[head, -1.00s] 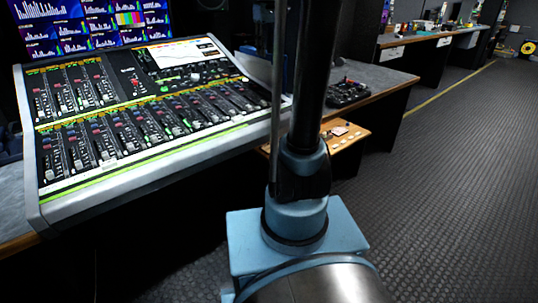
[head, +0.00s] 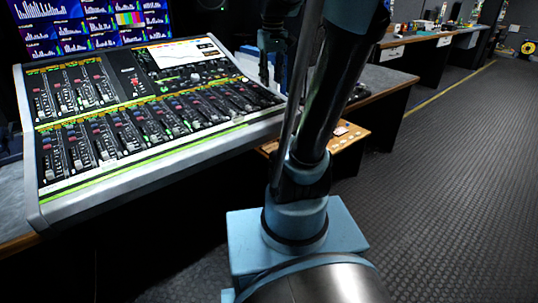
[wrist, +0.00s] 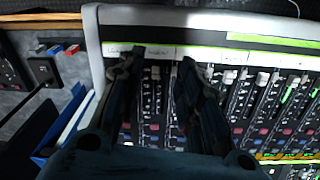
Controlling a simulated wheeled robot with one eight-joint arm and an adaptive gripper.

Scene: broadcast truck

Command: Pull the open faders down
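The mixing console (head: 160,163) fills the left of the head view, with a long lower row of faders (head: 104,152) and a short upper-left block. Caps in the lower row sit at differing heights; which faders are open is too small to tell. My gripper (head: 271,80) hangs at the console's right end. In the wrist view my gripper (wrist: 157,66) is open, two dark fingers apart over the channel strips beside the label strip. A pale fader cap (wrist: 155,73) shows between the fingers; contact cannot be told. More pale caps (wrist: 263,79) lie to the right.
Screens (head: 90,22) stand behind the console. A wooden shelf (head: 342,137) and a grey desk (head: 385,80) lie to the right, partly behind my arm. The wrist view shows a dark device (wrist: 43,69) left of the console frame. The floor at right is clear.

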